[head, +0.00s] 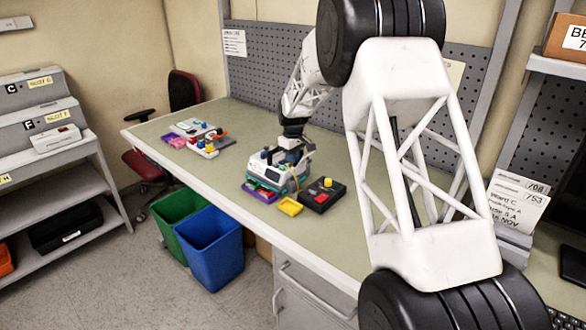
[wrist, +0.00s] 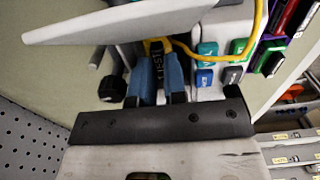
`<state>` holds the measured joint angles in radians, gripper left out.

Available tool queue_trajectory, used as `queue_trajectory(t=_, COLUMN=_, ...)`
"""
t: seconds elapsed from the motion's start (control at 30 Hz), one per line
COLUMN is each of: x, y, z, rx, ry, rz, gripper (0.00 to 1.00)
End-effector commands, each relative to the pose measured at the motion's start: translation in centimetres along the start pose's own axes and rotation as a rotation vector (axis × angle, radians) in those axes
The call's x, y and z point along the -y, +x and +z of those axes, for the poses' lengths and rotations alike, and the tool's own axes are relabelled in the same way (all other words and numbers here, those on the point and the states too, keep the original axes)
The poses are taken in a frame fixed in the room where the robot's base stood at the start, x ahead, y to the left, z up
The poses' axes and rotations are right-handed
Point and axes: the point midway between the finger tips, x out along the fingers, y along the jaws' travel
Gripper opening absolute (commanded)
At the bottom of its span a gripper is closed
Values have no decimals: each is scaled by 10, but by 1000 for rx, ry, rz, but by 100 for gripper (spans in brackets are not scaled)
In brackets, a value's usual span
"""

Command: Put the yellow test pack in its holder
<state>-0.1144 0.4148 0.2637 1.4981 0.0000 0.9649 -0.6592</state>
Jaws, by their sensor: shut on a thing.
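My gripper (head: 287,152) is over the back of a white and teal pump unit (head: 293,183) on the bench. In the wrist view its two blue fingers (wrist: 160,72) are shut on a narrow dark piece with white lettering, seemingly "TEST", and yellow at its far end. I take this as the yellow test pack (wrist: 157,62); most of it is hidden between the fingers. A small yellow tray-like piece (head: 290,206) lies in front of the pump unit; I cannot tell whether it is the holder. A yellow cord (wrist: 257,30) runs close to the fingertips.
A black box (head: 322,194) with a yellow knob and red part stands right of the pump unit. Purple and green pieces (head: 262,194) sit at its front. More devices (head: 198,136) stand farther left. Green and blue bins (head: 210,245) stand below the bench edge.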

Motion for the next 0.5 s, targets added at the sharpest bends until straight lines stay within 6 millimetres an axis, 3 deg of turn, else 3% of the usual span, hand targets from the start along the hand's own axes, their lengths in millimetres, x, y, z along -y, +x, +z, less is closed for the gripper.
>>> queue_trajectory(t=0.5, x=0, y=-23, z=0, rx=-1, ry=0, rz=1, gripper=0)
